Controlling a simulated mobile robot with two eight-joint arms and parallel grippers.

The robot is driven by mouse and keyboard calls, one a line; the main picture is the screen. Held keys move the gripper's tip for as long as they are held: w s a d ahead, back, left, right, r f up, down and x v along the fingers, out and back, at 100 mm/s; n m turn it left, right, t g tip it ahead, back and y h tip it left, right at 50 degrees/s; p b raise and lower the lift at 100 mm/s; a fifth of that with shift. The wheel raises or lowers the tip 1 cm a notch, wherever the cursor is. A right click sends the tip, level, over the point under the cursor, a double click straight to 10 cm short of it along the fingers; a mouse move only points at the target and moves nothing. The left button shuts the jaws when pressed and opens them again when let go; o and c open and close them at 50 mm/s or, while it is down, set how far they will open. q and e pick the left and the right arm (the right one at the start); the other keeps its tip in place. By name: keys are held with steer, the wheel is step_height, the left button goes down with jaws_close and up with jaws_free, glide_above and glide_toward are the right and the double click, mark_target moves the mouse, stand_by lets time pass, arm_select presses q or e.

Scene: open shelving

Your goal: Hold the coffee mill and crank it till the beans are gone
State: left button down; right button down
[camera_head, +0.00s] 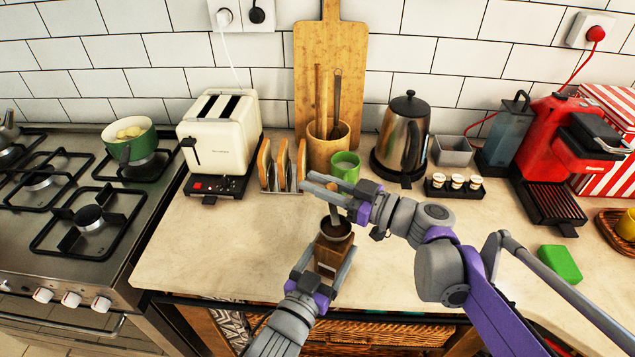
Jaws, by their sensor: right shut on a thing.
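The coffee mill (328,256) has a brown wooden body and a dark round hopper (336,231) at the top. It stands upright near the counter's front edge. My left gripper (325,259) comes from below, its fingers on both sides of the body, closed on it. My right gripper (313,182) is above the hopper with its fingers pointing left. It is shut on the mill's crank, whose grip is mostly hidden by the fingers. A short pale part of the crank (334,214) shows below them. The hopper looks dark inside; I cannot make out beans.
A green mug (345,166), a toast rack (283,168) and a wooden utensil holder (327,147) stand close behind. A kettle (402,136), small cups (457,182) and a red coffee machine (560,150) are right. A green sponge (560,263) lies front right. The front-left counter is clear.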

stand_by(0.4)
steer(key=shift+w+d+m+t+h, duration=0.15)
steer(key=shift+d+m+t+h, duration=0.7)
steer(key=shift+m+t+h, duration=0.5)
steer(key=shift+w+d+m+t+h, duration=0.15)
steer(key=shift+d+m+t+h, duration=0.75)
steer(key=shift+m+t+h, duration=0.45)
steer(key=shift+w+d+m+t+h, duration=0.15)
steer(key=shift+d+m+t+h, duration=0.7)
steer(key=shift+m+t+h, duration=0.5)
steer(key=shift+t+h, duration=0.25)
steer(key=c, duration=0.7)
jaws_free()
steer(key=v, duration=1.2)
steer(key=shift+d, duration=0.1)
